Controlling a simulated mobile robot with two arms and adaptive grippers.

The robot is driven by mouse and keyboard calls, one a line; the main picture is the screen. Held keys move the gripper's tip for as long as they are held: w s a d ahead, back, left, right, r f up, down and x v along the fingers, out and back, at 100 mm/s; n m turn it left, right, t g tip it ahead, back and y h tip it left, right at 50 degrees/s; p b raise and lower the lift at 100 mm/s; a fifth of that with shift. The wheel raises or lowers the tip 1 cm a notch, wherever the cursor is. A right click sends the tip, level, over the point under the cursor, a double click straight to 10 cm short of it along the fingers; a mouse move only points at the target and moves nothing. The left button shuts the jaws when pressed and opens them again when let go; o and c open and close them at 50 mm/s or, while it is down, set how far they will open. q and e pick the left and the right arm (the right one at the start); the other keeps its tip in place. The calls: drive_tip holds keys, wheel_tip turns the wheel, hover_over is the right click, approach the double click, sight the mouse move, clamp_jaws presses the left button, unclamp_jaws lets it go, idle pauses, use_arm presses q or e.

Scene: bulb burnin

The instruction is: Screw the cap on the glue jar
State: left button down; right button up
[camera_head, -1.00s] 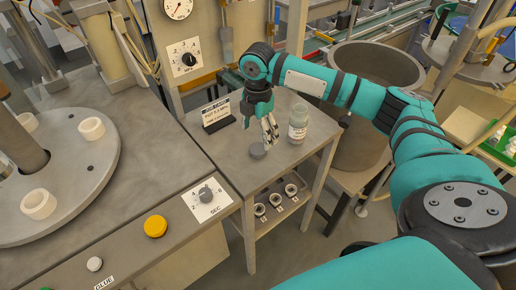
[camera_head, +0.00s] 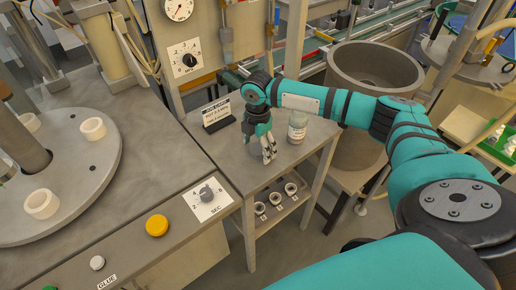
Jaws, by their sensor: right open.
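The glue jar (camera_head: 297,127), a pale jar with a label, stands upright on the small grey side table (camera_head: 230,170). My right gripper (camera_head: 266,156) is open and points down just left of the jar, low over the tabletop. The dark grey cap lay at this spot a moment ago. Now the fingers hide most or all of it, and I cannot tell whether they touch it. My left gripper is not in view.
A small sign (camera_head: 216,112) stands at the table's back left. Several metal cups sit on the lower shelf (camera_head: 273,207). A large grey bin (camera_head: 374,69) is behind right. The machine bench with a yellow button (camera_head: 157,226) is at left.

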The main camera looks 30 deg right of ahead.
sight(259, 151)
drive_tip(key=c, duration=0.9)
drive_tip(key=shift+o, duration=0.2)
drive_tip(key=shift+r, duration=0.85)
drive_tip(key=shift+s+r+b, duration=0.25)
drive_tip(key=shift+r, duration=0.2)
drive_tip(key=shift+s+r+b, duration=0.2)
drive_tip(key=shift+r+b, duration=0.05)
drive_tip(key=shift+r, duration=0.2)
drive_tip(key=s+r+b, duration=0.1)
drive_tip(key=s, duration=1.4)
drive_tip(key=shift+a+r+b, duration=0.2)
drive_tip(key=shift+r+b, duration=0.1)
drive_tip(key=shift+b, duration=0.1)
